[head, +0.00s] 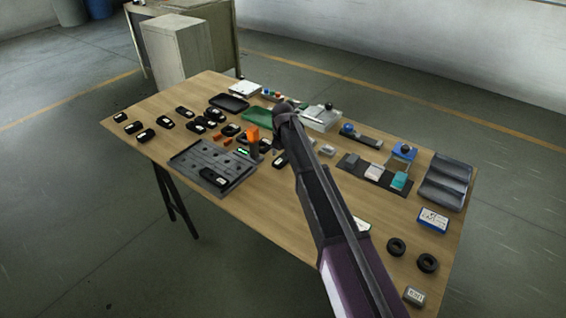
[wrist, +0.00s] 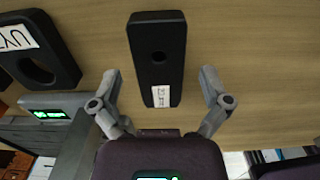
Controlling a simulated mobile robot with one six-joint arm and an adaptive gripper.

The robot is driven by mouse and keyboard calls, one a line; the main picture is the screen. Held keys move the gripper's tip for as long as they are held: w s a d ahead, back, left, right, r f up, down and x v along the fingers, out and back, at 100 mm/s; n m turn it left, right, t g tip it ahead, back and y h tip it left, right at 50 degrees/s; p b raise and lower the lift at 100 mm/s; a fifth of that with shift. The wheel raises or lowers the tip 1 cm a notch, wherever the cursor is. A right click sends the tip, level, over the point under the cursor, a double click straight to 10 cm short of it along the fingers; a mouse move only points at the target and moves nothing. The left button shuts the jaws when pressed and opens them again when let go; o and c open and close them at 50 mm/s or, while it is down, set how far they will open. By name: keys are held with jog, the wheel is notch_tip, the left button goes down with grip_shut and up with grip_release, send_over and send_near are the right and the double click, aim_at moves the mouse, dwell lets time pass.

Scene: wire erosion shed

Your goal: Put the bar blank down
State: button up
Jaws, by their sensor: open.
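The bar blank (wrist: 157,35) is a black, rounded bar with a hole and a white label near its lower end. In the wrist view it appears to lie on the bare wooden tabletop. My gripper (wrist: 160,80) is open, with one finger on each side of the bar's labelled end and a visible gap on both sides. In the head view a dark piece (head: 279,160) beside my arm looks like this bar, partly hidden. My gripper's fingers cannot be made out in the head view.
Left of the bar are a black holed part (wrist: 38,48) with a label and a device with a green display (wrist: 48,112). A grey fixture plate (head: 190,157) and several black parts crowd the table's left half. Bare wood (head: 285,205) shows at the front.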

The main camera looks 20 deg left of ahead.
aim_at(283, 158)
dwell(0.4)
grip_shut()
jog(key=shift+r+p, duration=0.2)
jog(key=shift+p, duration=0.1)
notch_tip(283, 158, up, 4)
jog(key=p, duration=0.3)
jog(key=shift+f, duration=0.2)
jog(key=s+d, duration=0.2)
jog(key=s, duration=0.2)
jog(key=s+d+p, duration=0.1)
jog(key=s+d, duration=0.2)
jog(key=s, duration=0.2)
jog(key=s+d+r, duration=0.1)
jog(key=s+d, duration=0.1)
jog(key=s, duration=0.3)
jog(key=shift+d, duration=0.3)
